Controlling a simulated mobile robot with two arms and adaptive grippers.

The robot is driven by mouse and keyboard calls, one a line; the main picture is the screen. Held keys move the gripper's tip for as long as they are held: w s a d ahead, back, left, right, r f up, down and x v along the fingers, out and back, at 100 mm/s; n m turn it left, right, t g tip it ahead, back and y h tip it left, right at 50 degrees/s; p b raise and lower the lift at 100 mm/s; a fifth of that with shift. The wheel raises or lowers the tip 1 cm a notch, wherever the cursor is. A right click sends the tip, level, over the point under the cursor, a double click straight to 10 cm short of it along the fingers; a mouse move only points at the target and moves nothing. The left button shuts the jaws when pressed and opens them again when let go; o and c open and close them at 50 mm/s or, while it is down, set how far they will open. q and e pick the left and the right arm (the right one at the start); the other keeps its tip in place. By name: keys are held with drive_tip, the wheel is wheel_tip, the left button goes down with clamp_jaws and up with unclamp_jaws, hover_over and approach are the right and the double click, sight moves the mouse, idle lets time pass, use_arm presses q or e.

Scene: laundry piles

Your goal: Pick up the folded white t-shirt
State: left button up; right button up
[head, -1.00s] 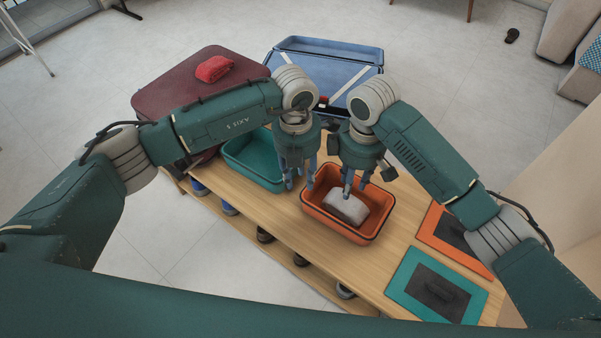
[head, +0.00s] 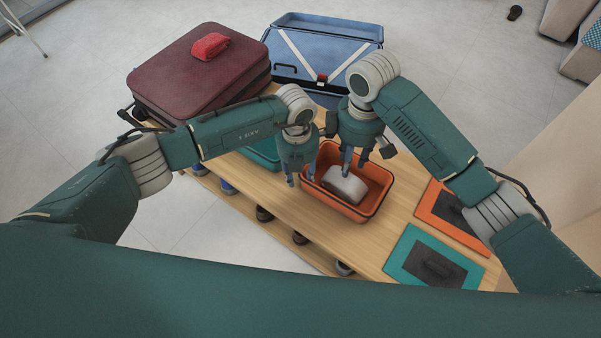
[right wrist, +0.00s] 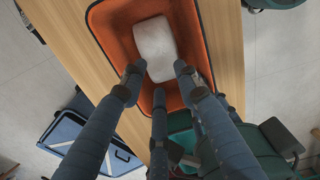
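The folded white t-shirt (head: 345,185) is a small pale bundle lying in the orange bin (head: 376,205) on the wooden table. It also shows in the right wrist view (right wrist: 155,45). My right gripper (head: 354,168) is over the bin, fingers pointing down at the shirt's far side. Contact cannot be told. My left gripper (head: 301,180) hangs at the bin's left edge, fingers apart and empty.
A teal bin (head: 262,152) is mostly hidden behind my left arm. A maroon suitcase (head: 180,75) with a red folded cloth (head: 210,46) and a blue case (head: 350,35) stand beyond. Orange (head: 436,209) and teal (head: 402,262) panels lie on the table's right.

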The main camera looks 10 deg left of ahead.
use_arm(q)
clamp_jaws()
use_arm(e)
drive_tip(key=shift+o, duration=1.2)
drive_tip(key=o, duration=1.3)
drive_tip(key=shift+w+d+r+m+t+y, duration=0.15)
drive_tip(key=shift+w+d+r+m+y, duration=0.1)
drive_tip(key=shift+d+r+m, duration=0.25)
drive_tip(key=shift+w+d+r+m+t+y, duration=0.15)
drive_tip(key=shift+w+d+r+m+y, duration=0.2)
drive_tip(key=shift+r, duration=0.3)
drive_tip(key=shift+o, duration=1.1)
drive_tip(key=shift+s+d+f, duration=0.1)
drive_tip(key=shift+s+f, duration=0.05)
drive_tip(key=shift+f, duration=0.05)
hover_over(349, 176)
drive_tip(key=f, duration=0.5)
drive_tip(key=shift+d+f, duration=0.2)
drive_tip(key=shift+f, duration=0.2)
drive_tip(key=shift+a+f, duration=0.2)
drive_tip(key=shift+f, duration=2.5)
